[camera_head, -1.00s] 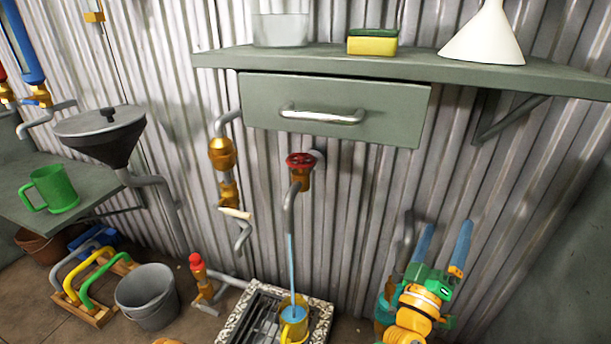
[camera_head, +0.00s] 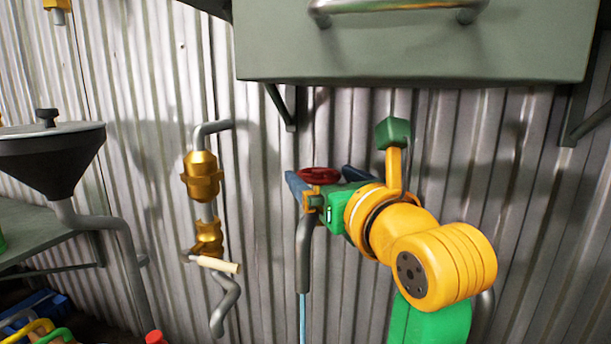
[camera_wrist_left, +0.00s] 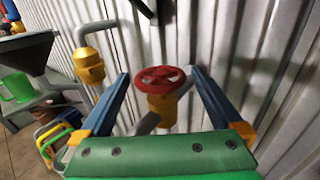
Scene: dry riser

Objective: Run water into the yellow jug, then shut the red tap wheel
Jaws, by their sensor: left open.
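The red tap wheel (camera_head: 319,174) is at the wall, partly hidden behind my left gripper (camera_head: 321,179). The left gripper is open, with its blue fingers on either side of the wheel. In the left wrist view, the wheel (camera_wrist_left: 160,78) sits between the open fingers (camera_wrist_left: 161,72), with a gap visible on each side. Whether the fingers touch it is unclear in the head view. A grey spout (camera_head: 304,255) hangs below the tap, and a thin blue water stream (camera_head: 302,318) runs down from it. The yellow jug and my right gripper are out of view.
A green-grey drawer (camera_head: 400,50) overhangs the tap. A brass-fitted pipe (camera_head: 203,177) with a wooden-handled lever (camera_head: 218,265) stands left of it. A dark funnel (camera_head: 50,160) is further left. Corrugated wall lies close behind.

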